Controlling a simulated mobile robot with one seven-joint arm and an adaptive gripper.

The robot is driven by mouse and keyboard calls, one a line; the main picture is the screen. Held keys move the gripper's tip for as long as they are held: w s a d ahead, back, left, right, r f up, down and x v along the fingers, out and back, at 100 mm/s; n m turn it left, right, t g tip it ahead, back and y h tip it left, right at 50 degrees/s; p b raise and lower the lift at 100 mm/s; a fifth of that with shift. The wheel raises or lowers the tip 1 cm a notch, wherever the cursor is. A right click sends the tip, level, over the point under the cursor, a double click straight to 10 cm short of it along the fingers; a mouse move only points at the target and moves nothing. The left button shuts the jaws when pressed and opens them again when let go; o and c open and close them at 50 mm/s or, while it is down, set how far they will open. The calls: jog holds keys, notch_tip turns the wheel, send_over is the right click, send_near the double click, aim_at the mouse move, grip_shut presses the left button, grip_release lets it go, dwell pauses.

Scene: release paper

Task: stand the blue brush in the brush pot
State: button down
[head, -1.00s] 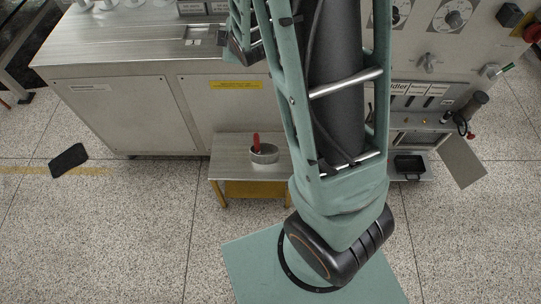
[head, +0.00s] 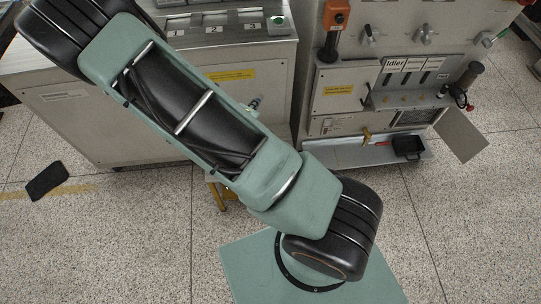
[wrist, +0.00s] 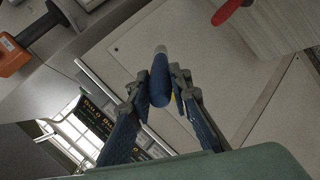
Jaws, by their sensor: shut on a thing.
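My gripper (wrist: 160,80) is shut on the blue brush (wrist: 160,88) in the wrist view. The brush's rounded blue end faces the camera between the two fingertips, with a pale part beyond it; its far end is hard to make out. A red handle (wrist: 228,11) shows at the top right of the wrist view, apart from my gripper. The brush pot is not visible now; in the head view my arm covers the place where it stood on the small table. I cannot make out my gripper clearly in the head view.
Yellow legs of the small table (head: 216,196) show below my arm. A steel cabinet (head: 130,130) stands behind it. Open speckled floor lies in front.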

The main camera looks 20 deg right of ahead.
jog(key=s+d+f+m+g+h+b, duration=0.3)
jog(key=s+d+f+m+b, duration=0.15)
jog(key=s+d+f, duration=0.55)
jog(key=w+a+f+b, duration=0.7)
jog(key=a+f+b, duration=0.5)
jog(key=b, duration=0.3)
jog(key=shift+w+a+f, duration=0.1)
